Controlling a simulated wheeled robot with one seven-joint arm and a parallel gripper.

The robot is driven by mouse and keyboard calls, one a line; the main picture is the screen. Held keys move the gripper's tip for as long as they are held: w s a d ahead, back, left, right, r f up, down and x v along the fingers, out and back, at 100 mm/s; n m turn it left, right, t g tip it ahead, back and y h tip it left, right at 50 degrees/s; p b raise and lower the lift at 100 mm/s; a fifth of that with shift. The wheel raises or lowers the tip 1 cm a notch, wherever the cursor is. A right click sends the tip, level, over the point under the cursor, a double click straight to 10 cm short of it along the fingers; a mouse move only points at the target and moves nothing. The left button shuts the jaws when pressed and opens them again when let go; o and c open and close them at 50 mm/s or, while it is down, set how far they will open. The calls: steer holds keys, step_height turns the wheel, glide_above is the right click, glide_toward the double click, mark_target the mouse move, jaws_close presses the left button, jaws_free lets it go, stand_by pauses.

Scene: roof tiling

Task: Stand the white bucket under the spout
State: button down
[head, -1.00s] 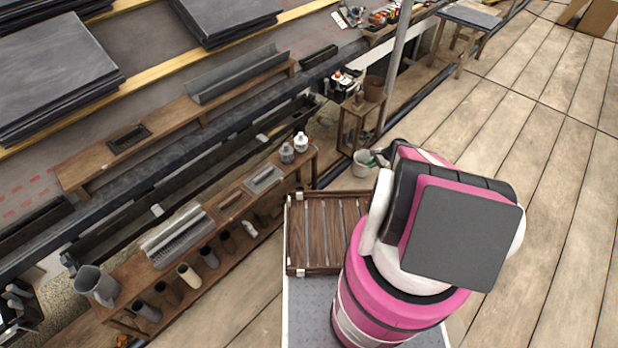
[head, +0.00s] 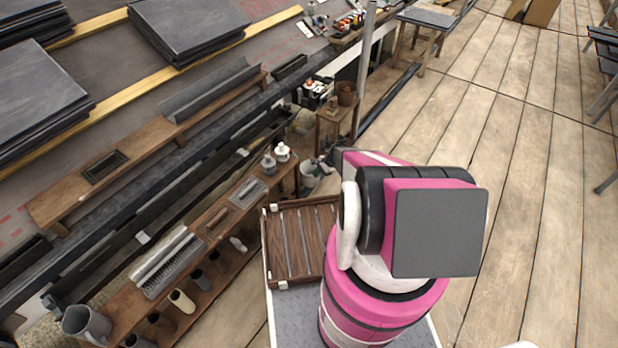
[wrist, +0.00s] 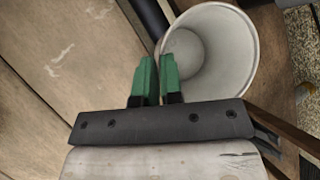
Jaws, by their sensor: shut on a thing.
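The white bucket (wrist: 228,45) fills the upper right of the wrist view, its open mouth facing the camera. The green fingers of my gripper (wrist: 157,76) are shut on its near-left rim, one finger on each side of the wall. In the head view the bucket (head: 309,176) is small, beside the end of the low bench, partly hidden by my gripper (head: 325,164) and arm. I cannot tell whether its base touches the ground. I cannot make out the spout clearly; a dark gutter (head: 205,165) runs along the roof edge behind the bench.
A wooden stand (head: 333,125) with a brown pot (head: 346,94) stands behind the bucket, near a grey pole (head: 365,70). Plank floor at right is mostly clear.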

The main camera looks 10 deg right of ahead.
steer(key=a, duration=0.1)
steer(key=a+f, duration=0.1)
steer(key=a, duration=0.2)
steer(key=shift+a+f, duration=0.2)
steer(key=shift+f, duration=0.1)
steer(key=c, duration=1.3)
jaws_free()
steer(key=shift+o, duration=0.2)
